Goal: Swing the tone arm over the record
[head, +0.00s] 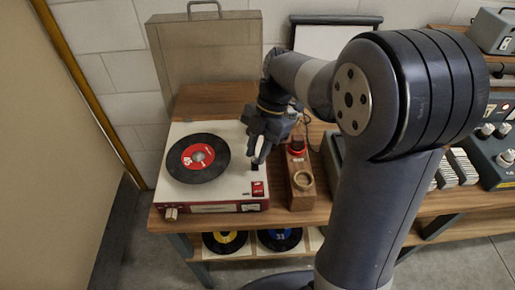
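The record player (222,203) has a white top, a red front and a raised lid (205,55). A black record (182,173) with a red label lies on its left part. My gripper (258,158) points down over the deck's right side, just right of the record. Its fingers are small and dark here, and I cannot tell whether they are open or shut or touching anything. The tone arm is not clearly visible; my gripper covers that side of the deck. A red switch (258,189) sits at the deck's front right.
A wooden block (303,196) with a round ring stands close right of the player. Grey equipment with knobs (490,160) is further right. Yellow- and blue-labelled records (225,240) lie on the shelf below. A wall (55,130) stands to the left.

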